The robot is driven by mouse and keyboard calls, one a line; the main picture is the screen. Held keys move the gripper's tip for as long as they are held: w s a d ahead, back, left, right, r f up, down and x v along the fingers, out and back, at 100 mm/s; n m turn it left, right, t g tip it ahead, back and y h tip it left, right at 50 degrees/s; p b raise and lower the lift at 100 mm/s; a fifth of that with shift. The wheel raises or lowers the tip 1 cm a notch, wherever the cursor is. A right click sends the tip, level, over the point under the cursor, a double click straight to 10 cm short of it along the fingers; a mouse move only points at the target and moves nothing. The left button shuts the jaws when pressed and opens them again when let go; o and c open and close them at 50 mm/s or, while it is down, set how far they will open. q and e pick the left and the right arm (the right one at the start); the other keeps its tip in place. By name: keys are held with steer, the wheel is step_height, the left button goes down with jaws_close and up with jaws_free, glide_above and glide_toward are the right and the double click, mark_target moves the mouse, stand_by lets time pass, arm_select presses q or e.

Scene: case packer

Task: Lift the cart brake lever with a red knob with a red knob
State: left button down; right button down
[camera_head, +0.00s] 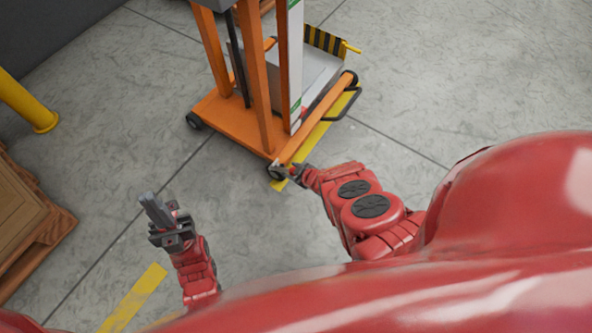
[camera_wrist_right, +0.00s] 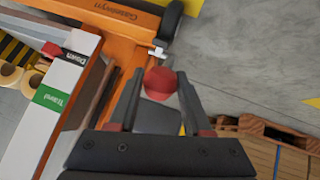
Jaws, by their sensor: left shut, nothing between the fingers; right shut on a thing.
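The orange cart (camera_head: 232,118) stands on the floor at the top middle of the head view. The red knob (camera_wrist_right: 161,83) of its brake lever shows in the right wrist view, between the fingers of my right gripper (camera_wrist_right: 160,92). My right gripper (camera_head: 287,171) is at the cart's near lower corner, by a wheel, and is shut on the red knob. The lever below the knob is mostly hidden. My left gripper (camera_head: 160,210) is shut and empty, over bare floor left of the cart.
A wooden pallet with a crate (camera_head: 22,215) stands at the left edge, near a yellow post (camera_head: 28,103). Yellow tape (camera_head: 134,298) marks the floor. The floor right of the cart is clear. A pallet (camera_wrist_right: 270,145) shows at the right wrist view's lower right.

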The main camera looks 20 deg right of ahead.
steer(key=shift+w+a+r+g+p, duration=0.3)
steer(key=shift+r, duration=0.05)
stand_by(0.3)
steer(key=shift+c, duration=1.8)
jaws_free()
steer(key=p+v, duration=1.2)
steer(key=v, duration=0.5)
steer(key=shift+r+p, duration=0.3)
steer(key=shift+p, duration=0.1)
steer(key=shift+a, duration=0.15)
